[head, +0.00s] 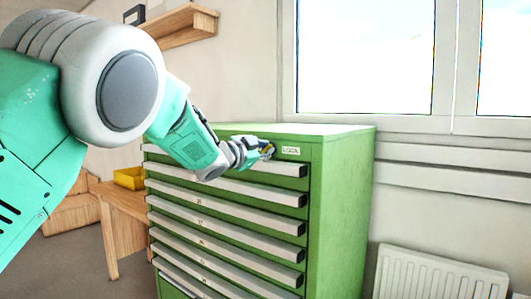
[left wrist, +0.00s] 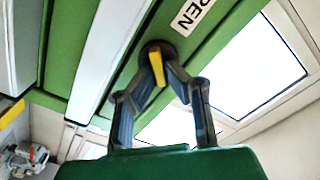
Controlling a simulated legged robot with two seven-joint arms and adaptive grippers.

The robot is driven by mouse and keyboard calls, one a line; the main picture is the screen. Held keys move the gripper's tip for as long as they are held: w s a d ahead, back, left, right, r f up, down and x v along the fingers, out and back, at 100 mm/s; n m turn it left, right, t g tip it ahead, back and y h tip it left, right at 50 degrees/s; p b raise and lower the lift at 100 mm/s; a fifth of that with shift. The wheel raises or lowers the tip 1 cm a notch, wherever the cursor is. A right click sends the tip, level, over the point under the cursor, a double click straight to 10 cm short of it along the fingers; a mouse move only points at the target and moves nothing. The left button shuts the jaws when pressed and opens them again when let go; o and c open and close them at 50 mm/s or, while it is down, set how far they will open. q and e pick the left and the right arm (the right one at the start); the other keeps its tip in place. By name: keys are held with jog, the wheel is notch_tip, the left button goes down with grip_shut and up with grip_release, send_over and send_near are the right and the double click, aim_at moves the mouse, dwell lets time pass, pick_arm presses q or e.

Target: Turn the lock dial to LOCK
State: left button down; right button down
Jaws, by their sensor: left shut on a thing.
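The lock dial is a yellow handle (left wrist: 157,68) on a dark round base, on the green front strip of the cabinet (head: 345,200). In the head view only a small yellow bit of the dial (head: 268,152) shows past the fingers. My left gripper (head: 264,149) reaches the dial at the cabinet's upper front. In the left wrist view my left gripper (left wrist: 158,76) is shut on the yellow handle, one finger on each side. A white label (left wrist: 191,15) beside the dial shows "PEN", its first part cut off. The label (head: 291,151) is too small to read in the head view. My right gripper is not in view.
Several drawers with long pale handles (head: 235,222) fill the cabinet front below the dial. A wooden table with a yellow bin (head: 130,178) stands behind on the left. A radiator (head: 440,272) and windows (head: 365,55) are on the right. The cabinet top (head: 290,130) is bare.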

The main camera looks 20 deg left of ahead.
pick_arm(q)
jog(key=shift+f, duration=0.5)
jog(key=c, duration=1.6)
grip_release()
jog(key=shift+c, duration=0.2)
jog(key=shift+w, duration=0.15)
jog(key=shift+a+r, duration=0.1)
jog(key=shift+r, duration=0.05)
jog(key=v, duration=1.2)
